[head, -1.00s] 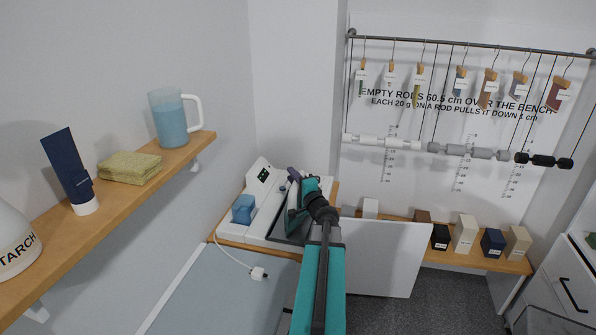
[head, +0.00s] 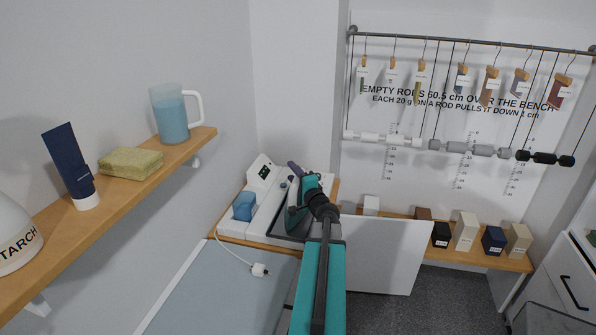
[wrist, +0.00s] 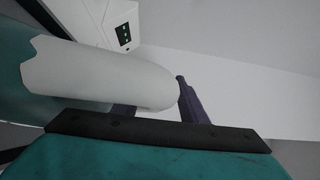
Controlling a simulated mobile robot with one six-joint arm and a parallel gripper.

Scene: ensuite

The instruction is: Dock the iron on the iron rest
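The white ironing station (head: 265,225) stands on the wooden shelf past the board, with a small display on its raised back. A dark grey tilted plate on it, which looks like the iron rest (head: 284,232), is partly covered by my gripper (head: 300,180). My gripper is over the station's right part, its dark purple fingers at the station. In the wrist view, a white rounded piece, apparently part of the iron (wrist: 95,78), lies across my fingers (wrist: 158,108) and hides much of the left one. Most of the iron is hidden. I cannot tell whether the fingers grip it.
A blue block (head: 243,206) sits at the station's left. A white cord with a plug (head: 259,269) lies on the pale board (head: 215,295). A white panel (head: 385,255) stands right of my arm. The left wall shelf (head: 130,200) holds a jug, sponge, tube and starch bottle.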

